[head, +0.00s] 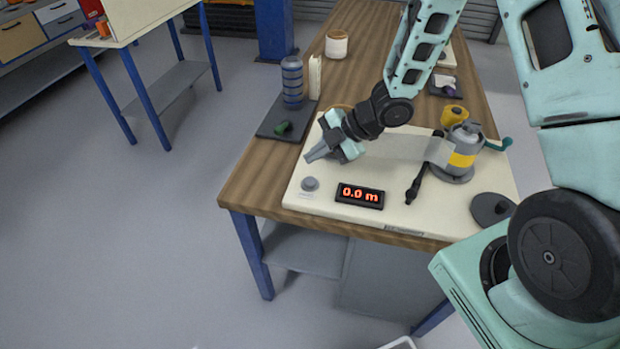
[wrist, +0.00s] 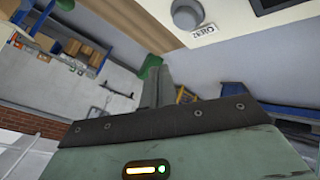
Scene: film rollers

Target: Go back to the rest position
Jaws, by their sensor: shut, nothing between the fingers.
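My gripper (head: 313,156) is shut and empty in the head view, held above the left part of a cream board (head: 400,217) on the wooden table. In the wrist view its closed fingers (wrist: 155,85) point away from the camera, beyond the dark bracket. A grey round knob (head: 310,184) sits on the board in front of the gripper; it also shows in the wrist view (wrist: 187,14), beside a label reading ZERO. A black display (head: 360,195) on the board reads 0.0 m. A grey roller with a yellow band (head: 459,153) stands at the board's right, with a pale translucent strip (head: 400,148) to its left.
A white cup (head: 337,44) stands farther back on the table. Open floor (head: 120,240) lies left of the table (head: 240,185).

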